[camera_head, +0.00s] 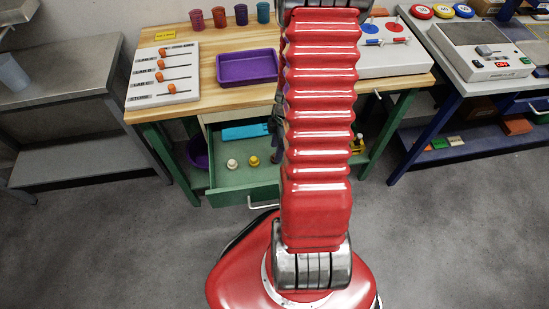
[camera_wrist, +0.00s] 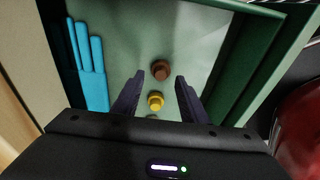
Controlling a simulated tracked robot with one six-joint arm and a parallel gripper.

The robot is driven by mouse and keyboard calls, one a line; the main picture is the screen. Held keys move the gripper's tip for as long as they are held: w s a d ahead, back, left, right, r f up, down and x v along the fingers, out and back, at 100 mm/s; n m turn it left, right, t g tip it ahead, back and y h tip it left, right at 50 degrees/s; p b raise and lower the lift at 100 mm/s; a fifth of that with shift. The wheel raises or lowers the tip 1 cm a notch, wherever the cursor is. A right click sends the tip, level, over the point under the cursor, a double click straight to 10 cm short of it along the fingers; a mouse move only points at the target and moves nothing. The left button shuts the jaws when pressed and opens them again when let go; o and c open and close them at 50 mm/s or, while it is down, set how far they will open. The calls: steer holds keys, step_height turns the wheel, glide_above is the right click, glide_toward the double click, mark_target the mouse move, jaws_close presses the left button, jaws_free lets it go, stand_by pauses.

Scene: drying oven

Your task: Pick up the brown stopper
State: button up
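The brown stopper (camera_wrist: 160,70) stands in the open green drawer (camera_head: 226,183). In the wrist view it lies just ahead of and between the fingertips of my gripper (camera_wrist: 160,76), which is open and empty. I cannot tell the height of the fingers above it. A yellow stopper (camera_wrist: 155,101) is nearer my gripper body; it also shows in the head view (camera_head: 254,161). In the head view my arm hides the brown stopper and most of my gripper.
A white stopper (camera_head: 232,164) stands beside the yellow one. The drawer walls bound the space. The wooden bench (camera_head: 212,92) above holds a purple tray (camera_head: 247,82).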

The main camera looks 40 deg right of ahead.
steer(key=shift+w+a+f, duration=0.1)
steer(key=shift+a+f, duration=0.05)
steer(key=shift+f, duration=1.05)
steer(key=shift+c, duration=0.5)
steer(key=c, duration=0.8)
